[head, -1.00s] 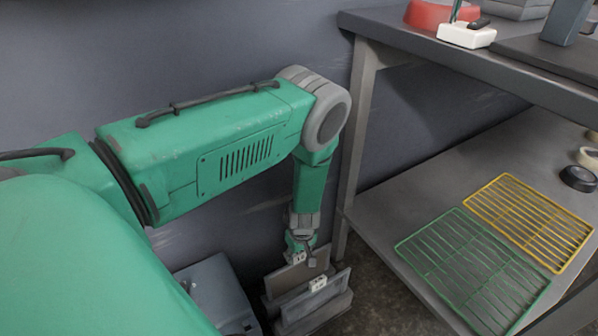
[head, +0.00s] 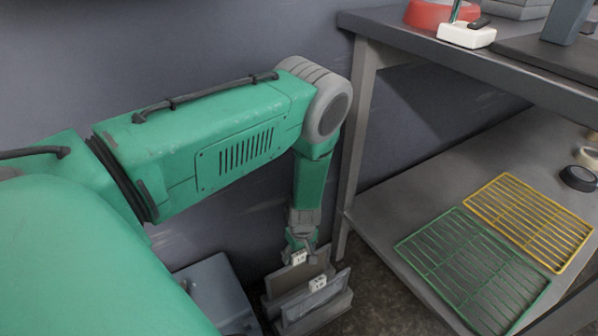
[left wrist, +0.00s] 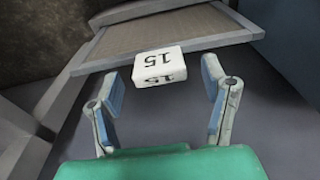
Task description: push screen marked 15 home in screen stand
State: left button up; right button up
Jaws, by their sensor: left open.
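The screen marked 15 (left wrist: 181,28) is a mesh panel in a grey frame, seen in the left wrist view, with a white tag (left wrist: 158,67) reading 15 on its edge. In the head view it appears to be the rear screen (head: 284,279) in the low grey screen stand (head: 322,320). My left gripper (left wrist: 162,78) is open, its two fingers apart on either side of the tag. In the head view the left gripper (head: 303,247) is over the rear screen's tag. How deep the screen sits is hidden. My right gripper is not in view.
A second screen with a white tag (head: 318,283) stands in front in the stand. A grey box (head: 216,292) is left of it. The workbench leg (head: 357,140) rises close on the right. Green (head: 473,272) and yellow (head: 528,222) racks lie on the lower shelf.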

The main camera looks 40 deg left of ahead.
pick_arm(q)
notch_tip(320, 180, up, 10)
jog(key=d, duration=0.1)
jog(key=shift+s, duration=0.15)
dwell(0.4)
